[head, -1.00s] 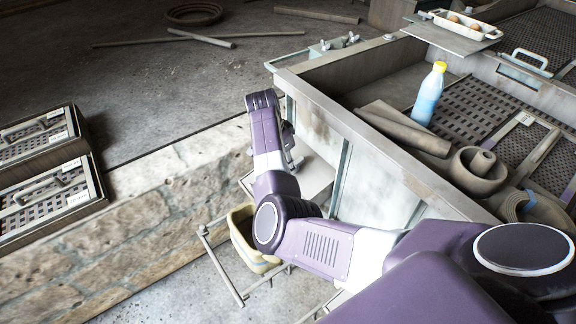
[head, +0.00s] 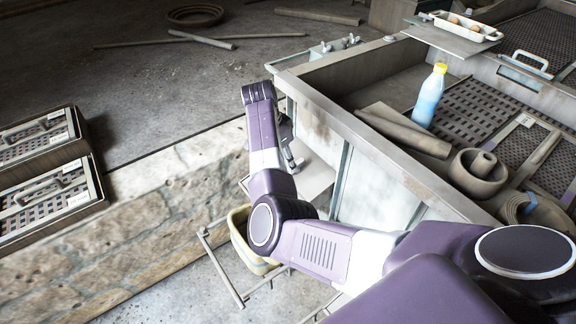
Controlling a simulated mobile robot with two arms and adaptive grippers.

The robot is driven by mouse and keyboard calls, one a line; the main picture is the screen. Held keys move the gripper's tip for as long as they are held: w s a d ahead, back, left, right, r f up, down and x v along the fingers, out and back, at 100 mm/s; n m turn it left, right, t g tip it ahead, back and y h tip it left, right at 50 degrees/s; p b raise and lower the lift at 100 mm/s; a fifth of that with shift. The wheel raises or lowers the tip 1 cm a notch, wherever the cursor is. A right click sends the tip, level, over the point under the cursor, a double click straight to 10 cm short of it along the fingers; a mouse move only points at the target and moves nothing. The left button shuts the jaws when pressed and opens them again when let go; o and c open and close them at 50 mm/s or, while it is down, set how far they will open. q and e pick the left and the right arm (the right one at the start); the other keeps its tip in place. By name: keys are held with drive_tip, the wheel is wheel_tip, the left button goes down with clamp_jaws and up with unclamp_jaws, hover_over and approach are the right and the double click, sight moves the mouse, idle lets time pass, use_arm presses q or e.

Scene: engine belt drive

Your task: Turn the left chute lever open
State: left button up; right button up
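My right arm comes in from the lower right and reaches along the side of the large bin (head: 322,105). My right gripper (head: 291,157) is mostly hidden behind my own forearm; only a grey part of it shows by the bin's side wall. Whether it is open, shut or touching anything cannot be told. A pale flat plate (head: 316,181) juts from the bin wall just below it; I cannot tell if it is the chute. I cannot make out the left chute lever. My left gripper is not in view.
A yellowish tub (head: 240,222) sits below my elbow by a metal rod frame (head: 222,268). A stone ledge (head: 160,215) runs at left beside slatted crates (head: 45,195). In the bin stand a blue bottle (head: 429,97) and a grey ring-shaped part (head: 477,172). Floor at upper left holds loose bars.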

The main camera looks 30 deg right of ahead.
drive_tip(key=v, duration=0.9)
drive_tip(key=shift+f, duration=0.1)
